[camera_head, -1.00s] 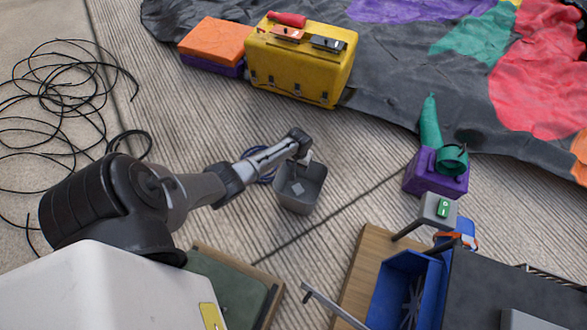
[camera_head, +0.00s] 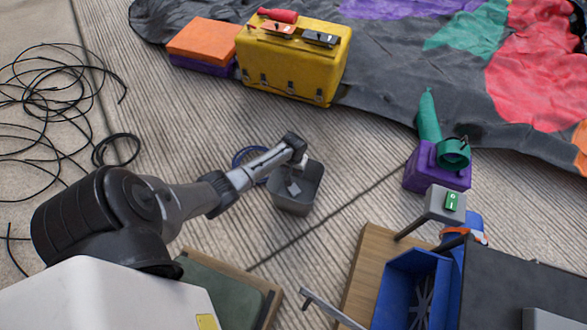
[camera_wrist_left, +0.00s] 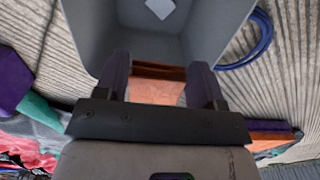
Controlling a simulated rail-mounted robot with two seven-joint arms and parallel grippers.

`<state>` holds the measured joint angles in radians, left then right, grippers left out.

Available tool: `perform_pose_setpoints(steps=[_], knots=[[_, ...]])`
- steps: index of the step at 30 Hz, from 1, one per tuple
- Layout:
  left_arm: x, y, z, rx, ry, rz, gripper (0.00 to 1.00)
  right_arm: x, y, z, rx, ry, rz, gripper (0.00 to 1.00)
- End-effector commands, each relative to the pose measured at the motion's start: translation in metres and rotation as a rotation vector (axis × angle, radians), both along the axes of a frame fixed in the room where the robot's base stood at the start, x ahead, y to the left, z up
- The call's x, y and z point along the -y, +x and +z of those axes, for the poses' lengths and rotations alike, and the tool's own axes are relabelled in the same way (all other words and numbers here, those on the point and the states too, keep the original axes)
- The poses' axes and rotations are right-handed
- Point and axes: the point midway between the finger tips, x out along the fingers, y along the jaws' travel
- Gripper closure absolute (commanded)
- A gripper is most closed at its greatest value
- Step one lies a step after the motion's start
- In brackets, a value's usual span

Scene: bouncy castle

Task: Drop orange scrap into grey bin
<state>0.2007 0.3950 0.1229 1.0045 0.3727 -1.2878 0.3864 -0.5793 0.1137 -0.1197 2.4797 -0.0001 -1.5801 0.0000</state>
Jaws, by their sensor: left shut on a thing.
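The grey bin (camera_head: 297,200) stands open on the ribbed floor mid-picture in the head view, with a small pale piece inside. My left gripper (camera_head: 303,162) is above the bin's far side, pointing down. In the left wrist view, my left gripper (camera_wrist_left: 160,85) is shut on the orange scrap (camera_wrist_left: 155,91), which sits between the two dark fingers. The scrap cannot be made out in the head view. My right gripper is not in view.
A yellow toolbox (camera_head: 293,70) and an orange block (camera_head: 203,38) stand behind. A blue cable coil (camera_head: 246,160) lies beside the bin. A purple block (camera_head: 425,175), a blue tray (camera_head: 405,290) and a wooden bench (camera_head: 362,265) are at right. Black cable (camera_head: 45,100) lies left.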

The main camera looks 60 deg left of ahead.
Motion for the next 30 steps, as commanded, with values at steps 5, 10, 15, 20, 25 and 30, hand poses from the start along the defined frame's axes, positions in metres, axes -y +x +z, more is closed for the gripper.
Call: perform_pose_setpoints(steps=[5, 10, 15, 20, 25, 30], knots=[[0.0, 0.0, 0.001, 0.0, 0.0, 0.0, 0.36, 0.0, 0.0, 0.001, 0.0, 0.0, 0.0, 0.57], [0.0, 0.0, 0.001, 0.0, 0.0, 0.0, 0.2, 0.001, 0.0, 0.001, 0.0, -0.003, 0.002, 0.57], [0.0, 0.0, 0.001, 0.0, 0.0, 0.0, 0.07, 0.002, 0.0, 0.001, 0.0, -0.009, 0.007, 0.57], [0.0, 0.0, 0.001, 0.0, 0.0, 0.0, 0.07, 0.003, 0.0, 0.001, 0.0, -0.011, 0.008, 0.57], [0.0, 0.0, 0.011, 0.001, 0.001, 0.0, 0.07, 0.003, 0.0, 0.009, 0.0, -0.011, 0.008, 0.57], [0.0, 0.0, 0.038, 0.002, 0.001, -0.001, 0.07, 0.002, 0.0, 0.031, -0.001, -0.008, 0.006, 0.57]])
